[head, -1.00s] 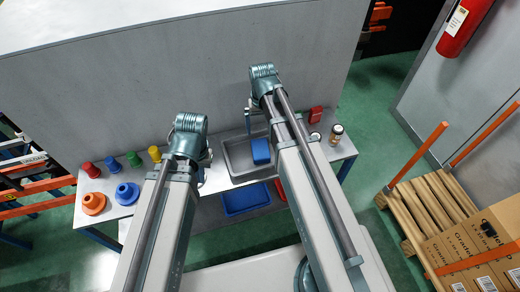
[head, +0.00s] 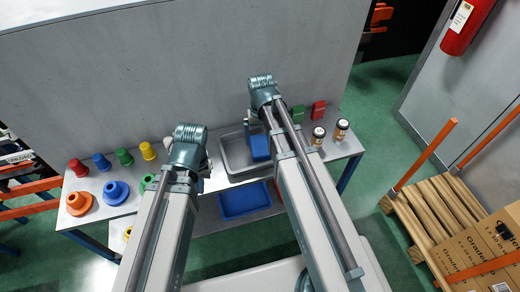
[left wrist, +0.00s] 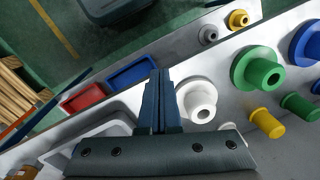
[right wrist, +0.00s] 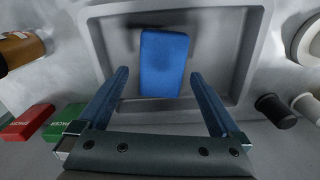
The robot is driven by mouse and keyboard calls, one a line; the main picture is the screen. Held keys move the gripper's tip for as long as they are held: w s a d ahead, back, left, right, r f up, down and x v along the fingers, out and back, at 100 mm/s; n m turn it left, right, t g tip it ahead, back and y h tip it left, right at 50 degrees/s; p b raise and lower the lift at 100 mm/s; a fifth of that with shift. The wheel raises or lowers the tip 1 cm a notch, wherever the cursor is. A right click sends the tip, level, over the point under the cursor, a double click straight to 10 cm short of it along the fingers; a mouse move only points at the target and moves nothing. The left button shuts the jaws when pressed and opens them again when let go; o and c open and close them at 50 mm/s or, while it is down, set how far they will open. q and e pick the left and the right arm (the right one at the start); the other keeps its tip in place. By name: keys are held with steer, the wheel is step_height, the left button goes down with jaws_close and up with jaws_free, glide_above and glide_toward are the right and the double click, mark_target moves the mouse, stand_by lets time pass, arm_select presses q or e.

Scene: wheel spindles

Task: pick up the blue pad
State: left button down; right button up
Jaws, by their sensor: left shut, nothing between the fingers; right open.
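The blue pad (head: 260,148) lies in the grey tray (head: 229,160) on the table, partly hidden by my right arm in the head view. In the right wrist view the pad (right wrist: 164,62) lies on the tray (right wrist: 238,70) floor, towards its far wall. My right gripper (right wrist: 158,74) is open above the tray. Its fingers straddle the pad's near part in that view, with nothing held. I cannot tell the height gap. My left gripper (left wrist: 158,100) is shut and empty above the table, left of the tray in the head view, near a white spindle (left wrist: 197,101).
Several coloured spindles and plugs, including an orange one (head: 79,203), stand on the table's left. Green (head: 298,112) and red boxes (head: 319,109) and two jars (head: 341,129) stand right of the tray. A blue bin (head: 244,200) sits lower in front. A wall (head: 180,70) rises behind.

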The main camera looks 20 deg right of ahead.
mark_target(260, 145)
step_height(260, 145, down, 5)
steer(key=b, duration=0.4)
steer(key=shift+w+a+r, duration=0.1)
steer(key=shift+w+a, duration=0.05)
steer(key=shift+r, duration=0.1)
steer(key=shift+c, duration=0.2)
steer(key=c, duration=1.1)
step_height(260, 145, up, 10)
steer(key=p, duration=1)
